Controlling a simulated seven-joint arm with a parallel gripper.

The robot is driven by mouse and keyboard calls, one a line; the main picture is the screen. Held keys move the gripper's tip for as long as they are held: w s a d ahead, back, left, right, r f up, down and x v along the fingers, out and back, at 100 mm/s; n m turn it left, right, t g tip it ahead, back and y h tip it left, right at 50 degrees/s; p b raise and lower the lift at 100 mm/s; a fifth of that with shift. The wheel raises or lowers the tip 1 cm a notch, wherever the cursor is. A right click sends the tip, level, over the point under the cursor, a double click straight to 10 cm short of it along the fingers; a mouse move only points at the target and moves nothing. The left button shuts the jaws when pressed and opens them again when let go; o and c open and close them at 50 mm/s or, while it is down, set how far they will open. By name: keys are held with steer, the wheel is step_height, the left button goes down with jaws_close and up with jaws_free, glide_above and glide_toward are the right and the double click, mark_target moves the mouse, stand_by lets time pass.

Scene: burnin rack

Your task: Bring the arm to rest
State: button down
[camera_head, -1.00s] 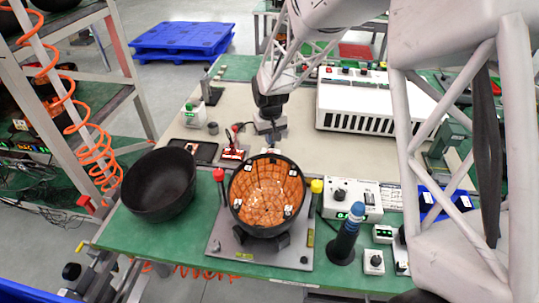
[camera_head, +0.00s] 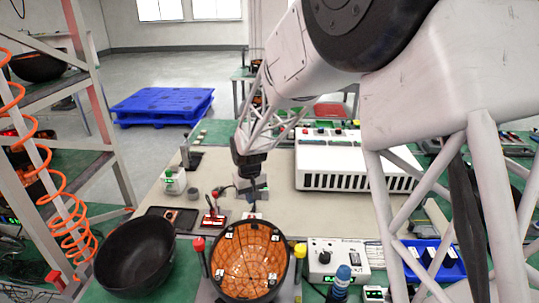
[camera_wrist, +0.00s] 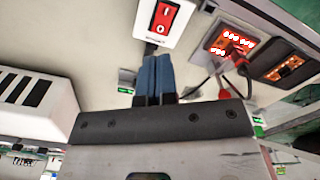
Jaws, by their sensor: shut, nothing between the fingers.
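My gripper (camera_head: 253,194) hangs over the beige mat on the bench, behind the round bowl with the orange inner face (camera_head: 247,262). In the wrist view its two blue fingers (camera_wrist: 155,78) are together with nothing between them. A white switch box with a red rocker (camera_wrist: 165,20) lies just beyond the fingertips in that view. The gap between fingertips and box is hard to judge. My arm reaches in from the upper right in the head view.
A white vented unit (camera_head: 352,162) stands right of my gripper. A dark empty bowl (camera_head: 135,257) is at the front left. A small red device (camera_head: 214,220) and a dark tray (camera_head: 172,217) lie left of the gripper. A control box (camera_head: 338,260) and blue-topped tool (camera_head: 341,280) are front right.

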steer(key=s+d+r+m+t, duration=0.1)
steer(key=s+d+r+m, duration=0.2)
steer(key=s+d+r, duration=1.45)
steer(key=s+d+m, duration=0.1)
steer(key=s+d, duration=0.5)
steer(key=s, duration=0.4)
steer(key=s+d+m+t, duration=0.1)
steer(key=s+d+m, duration=0.1)
steer(key=s+d, duration=0.4)
steer(key=shift+s+d+r+t, duration=0.15)
steer(key=shift+s+r+t, duration=0.25)
steer(key=shift+s, duration=1.6)
steer(key=shift+w+r, duration=0.1)
